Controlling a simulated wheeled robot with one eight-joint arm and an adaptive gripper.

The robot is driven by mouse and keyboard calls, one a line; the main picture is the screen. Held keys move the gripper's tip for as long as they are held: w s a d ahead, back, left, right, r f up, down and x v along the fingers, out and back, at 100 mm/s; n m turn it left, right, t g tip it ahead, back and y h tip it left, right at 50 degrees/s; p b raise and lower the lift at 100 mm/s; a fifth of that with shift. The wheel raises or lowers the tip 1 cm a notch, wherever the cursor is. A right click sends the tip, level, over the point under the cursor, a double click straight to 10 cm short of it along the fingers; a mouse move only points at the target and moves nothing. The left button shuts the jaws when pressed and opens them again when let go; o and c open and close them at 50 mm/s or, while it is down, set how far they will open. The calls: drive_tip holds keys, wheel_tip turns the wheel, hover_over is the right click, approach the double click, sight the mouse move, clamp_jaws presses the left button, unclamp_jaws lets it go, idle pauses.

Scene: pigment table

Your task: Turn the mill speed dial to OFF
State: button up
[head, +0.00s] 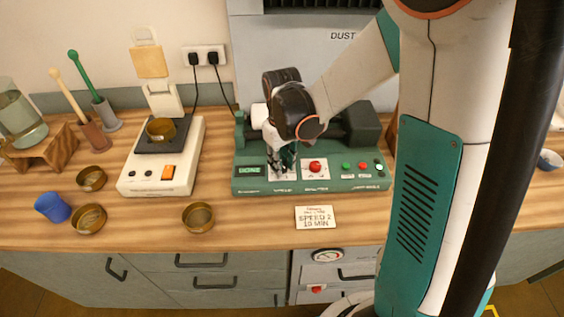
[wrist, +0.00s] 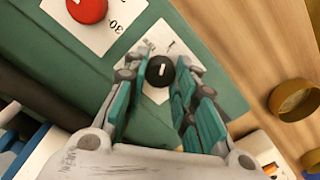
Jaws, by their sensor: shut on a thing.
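The mill (head: 240,187) is a long green machine at the back of the bench, with a panel along its front and a display (head: 249,170) that reads DONE. The mill speed dial is a round black knob (wrist: 160,71) with a white pointer line, on a white label plate. My gripper (wrist: 162,66) is shut on the dial, with one finger on each side of it. In the head view my gripper (head: 283,163) reaches down to the panel and mostly hides the dial. The marks around the dial are too covered to read.
A red knob (head: 315,167) sits right of the dial, with green and red buttons (head: 363,166) farther right. A card (head: 315,217) reading SPEED 2, 10 MIN lies in front. A scale (head: 130,185) and several brass dishes stand left. The front bench strip is mostly clear.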

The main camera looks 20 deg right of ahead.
drive_tip(key=n, duration=0.6)
drive_tip(key=shift+n, duration=0.3)
idle(0.4)
drive_tip(key=o, duration=1.1)
wheel_tip(320, 180, up, 12)
idle(0.3)
